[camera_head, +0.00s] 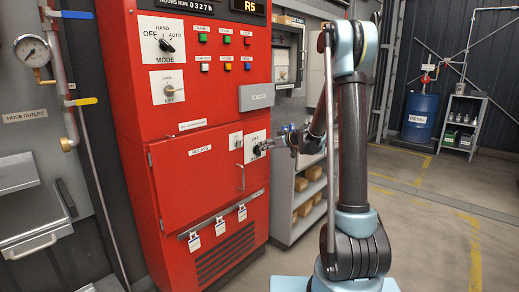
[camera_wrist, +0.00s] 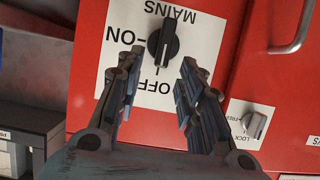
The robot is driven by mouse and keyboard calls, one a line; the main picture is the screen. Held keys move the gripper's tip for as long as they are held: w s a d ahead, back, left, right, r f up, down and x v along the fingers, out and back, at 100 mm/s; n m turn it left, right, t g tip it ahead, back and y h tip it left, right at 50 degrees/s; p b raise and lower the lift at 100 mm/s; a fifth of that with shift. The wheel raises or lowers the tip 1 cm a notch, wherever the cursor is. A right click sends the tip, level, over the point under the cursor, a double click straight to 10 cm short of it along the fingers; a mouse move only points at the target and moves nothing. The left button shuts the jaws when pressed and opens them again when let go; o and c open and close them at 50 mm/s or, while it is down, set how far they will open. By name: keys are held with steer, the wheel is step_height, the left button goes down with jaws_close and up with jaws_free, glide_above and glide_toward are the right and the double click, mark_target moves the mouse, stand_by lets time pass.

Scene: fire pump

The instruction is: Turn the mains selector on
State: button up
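The mains selector (camera_wrist: 163,43) is a black knob on a white plate (camera_wrist: 205,35), marked MAINS, ON and OFF. The wrist view shows the plate upside down. The knob's handle lies along the line toward the OFF mark, with ON off to its left in that view. My gripper (camera_wrist: 162,62) is open, its two fingers spread to either side below the knob and not visibly closed on it.
The red cabinet (camera_head: 165,95) carries a mode knob (camera_head: 166,45), a key switch (camera_head: 169,89) and a relays door with a handle (camera_head: 241,177). A small lock switch (camera_wrist: 254,125) sits beside the mains plate. Shelves (camera_head: 291,214) with boxes stand right of the cabinet.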

mark_target(258, 150)
steer(key=shift+x, duration=1.8)
